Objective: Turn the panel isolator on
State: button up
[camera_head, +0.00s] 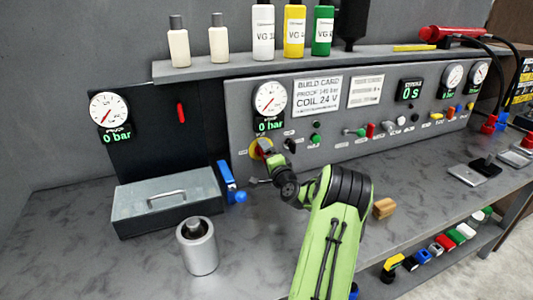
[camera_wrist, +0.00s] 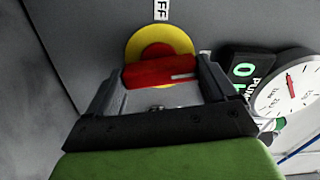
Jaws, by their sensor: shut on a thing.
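The panel isolator is a red handle (camera_wrist: 160,72) on a round yellow plate (camera_wrist: 160,43), mounted on the grey control panel. In the head view its yellow plate (camera_head: 256,150) shows at the panel's left end, partly hidden by my arm. In the wrist view the red handle lies nearly crosswise, with a pale mark on its right part. My gripper (camera_wrist: 158,82) has one finger at each end of the handle and is shut on it. A label (camera_wrist: 161,10) ending in "FF" stands above the plate. In the head view my gripper (camera_head: 266,155) is at the panel, its fingertips hard to make out.
A pressure gauge (camera_head: 269,98) and a display reading 0 bar (camera_head: 269,125) sit above the isolator. A grey toolbox (camera_head: 168,198), a blue-handled valve (camera_head: 228,183) and a metal cylinder (camera_head: 197,247) stand left of my arm. Knobs and switches (camera_head: 372,130) line the panel to the right.

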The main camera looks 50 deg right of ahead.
jog(key=shift+r+m+p, duration=0.25)
jog(key=shift+m+p, duration=0.25)
jog(key=shift+m, duration=0.7)
jog(key=o, duration=0.8)
jog(key=shift+o, duration=0.2)
jog(key=shift+d+f, duration=0.1)
jog(key=shift+f, duration=0.05)
jog(key=b+v, duration=0.3)
jog(key=v, duration=1.2)
jog(key=shift+s+a, duration=0.2)
jog(key=shift+s, duration=0.05)
jog(key=shift+f, duration=0.15)
